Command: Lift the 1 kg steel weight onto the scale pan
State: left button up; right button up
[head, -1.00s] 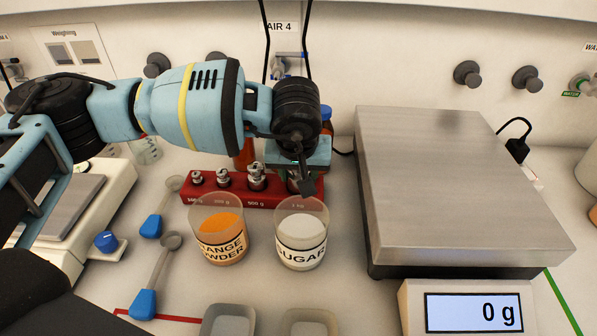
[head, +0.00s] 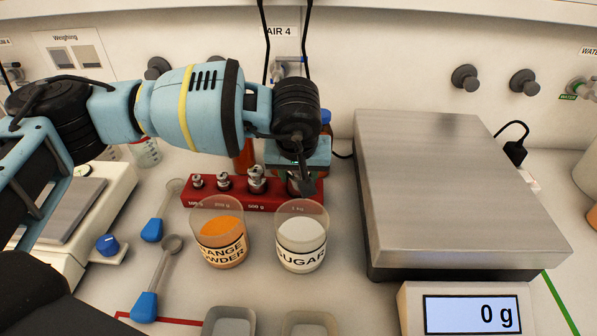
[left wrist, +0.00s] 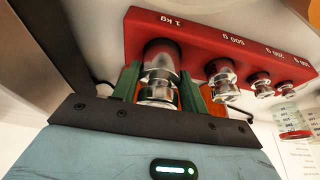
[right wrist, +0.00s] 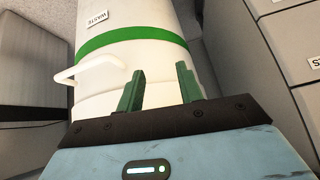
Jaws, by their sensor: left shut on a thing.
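The 1 kg steel weight (left wrist: 160,72) is a shiny knobbed cylinder at the 1 kg end of the red weight rack. My left gripper (left wrist: 158,85) is shut on it, with a green finger on each side. In the head view the left gripper (head: 306,186) is over the right end of the rack and mostly hides the weight. The scale pan (head: 450,190) is a bare brushed steel plate to the right, and its display (head: 473,313) reads 0 g. My right gripper (right wrist: 160,88) is open and empty, with a white bin with a green band beyond its fingers.
The red rack (head: 215,198) also holds several smaller weights. Cups of orange powder (head: 222,252) and sugar (head: 302,257) stand just in front of it. Blue-handled scoops (head: 160,270) lie to the left. A blue-capped bottle (head: 326,122) stands behind the left gripper.

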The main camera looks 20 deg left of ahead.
pick_arm(q)
jog(key=shift+r, duration=0.3)
jog(key=shift+r+p, duration=0.5)
jog(key=shift+r, duration=0.5)
